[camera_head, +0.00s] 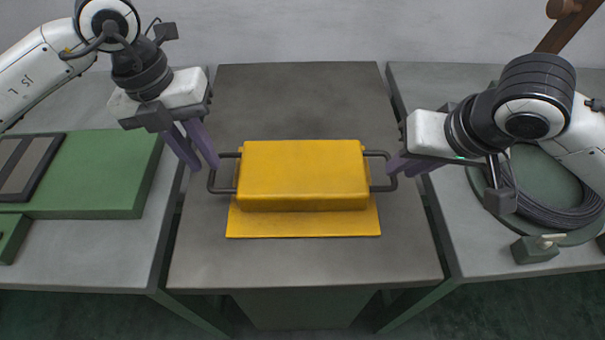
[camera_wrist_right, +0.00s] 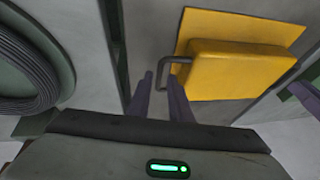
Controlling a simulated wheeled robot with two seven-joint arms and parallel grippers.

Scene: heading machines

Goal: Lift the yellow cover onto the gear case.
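The yellow cover (camera_head: 303,175) is a box-like block with a dark bar handle at each end. It rests upright over a flat yellow sheet (camera_head: 303,224) on the middle grey table. My left gripper (camera_head: 203,163) is open and empty, just outside and above the left handle (camera_head: 216,176). My right gripper (camera_head: 400,168) is open at the right handle (camera_head: 391,172). In the right wrist view, the handle (camera_wrist_right: 166,72) lies just beyond and between the tips of the parted purple fingers (camera_wrist_right: 162,78). I cannot make out a gear case for certain.
A green block (camera_head: 100,180) with a dark panel (camera_head: 28,168) lies on the left table. The right table holds a coil of dark cable (camera_head: 550,208) and a small dark green box (camera_head: 534,250). Gaps separate the tables. The middle table's front (camera_head: 300,270) is clear.

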